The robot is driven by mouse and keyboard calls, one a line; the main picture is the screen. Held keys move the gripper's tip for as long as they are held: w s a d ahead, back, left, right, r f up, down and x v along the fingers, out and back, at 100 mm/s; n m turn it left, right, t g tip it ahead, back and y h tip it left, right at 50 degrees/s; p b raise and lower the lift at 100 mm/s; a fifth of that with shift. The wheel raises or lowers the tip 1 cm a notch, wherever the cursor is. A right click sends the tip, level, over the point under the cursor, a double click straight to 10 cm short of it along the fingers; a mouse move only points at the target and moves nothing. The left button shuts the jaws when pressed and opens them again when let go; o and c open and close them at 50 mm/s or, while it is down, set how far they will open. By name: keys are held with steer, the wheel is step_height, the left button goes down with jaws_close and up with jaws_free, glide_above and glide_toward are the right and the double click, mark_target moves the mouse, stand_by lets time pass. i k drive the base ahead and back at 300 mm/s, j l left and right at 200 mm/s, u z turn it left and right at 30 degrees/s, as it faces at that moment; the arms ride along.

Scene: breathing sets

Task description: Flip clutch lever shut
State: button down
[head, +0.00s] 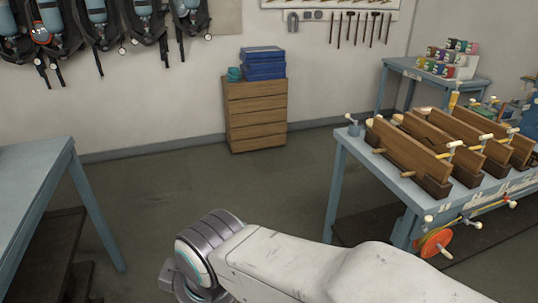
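Several small levers or rods with pale round knobs show on and around the blue workbench (352,160) at right. Other knobbed rods (460,222) are at the bench's front edge, above an orange wheel (434,242). I cannot tell which of these is the clutch lever, or whether it is open or shut. My white arm crosses the bottom of the view, with a grey ringed joint at its left end, apart from the bench. My gripper is not in view.
Several wooden blocks (408,150) stand in a row on the bench. A wooden drawer cabinet (256,116) with blue cases (264,70) is at the back wall. Another blue table (30,172) is at left. Breathing sets (100,22) hang above. The middle floor is clear.

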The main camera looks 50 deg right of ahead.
mark_target(479, 224)
steer(key=k+l, duration=0.35)
steer(key=l, duration=0.25)
steer(key=k+l+u, duration=0.1)
steer(key=k+l, duration=0.25)
steer(key=l, duration=0.25)
steer(key=k+l, duration=0.4)
steer(key=l, duration=0.15)
steer(key=k+l+u, duration=0.1)
steer(key=k+l, duration=0.25)
steer(key=l, duration=0.25)
steer(key=k+l, duration=0.3)
steer(key=l, duration=0.25)
steer(key=k+l+u, duration=0.1)
steer(key=k+l, duration=0.2)
steer(key=l, duration=0.25)
steer(key=k+l, duration=0.3)
steer(key=l, duration=0.25)
steer(key=k+l+u, duration=0.1)
steer(key=k+l, duration=0.25)
steer(key=l, duration=0.2)
steer(key=k+l, duration=0.3)
steer(key=l, duration=0.2)
steer(key=u, duration=0.05)
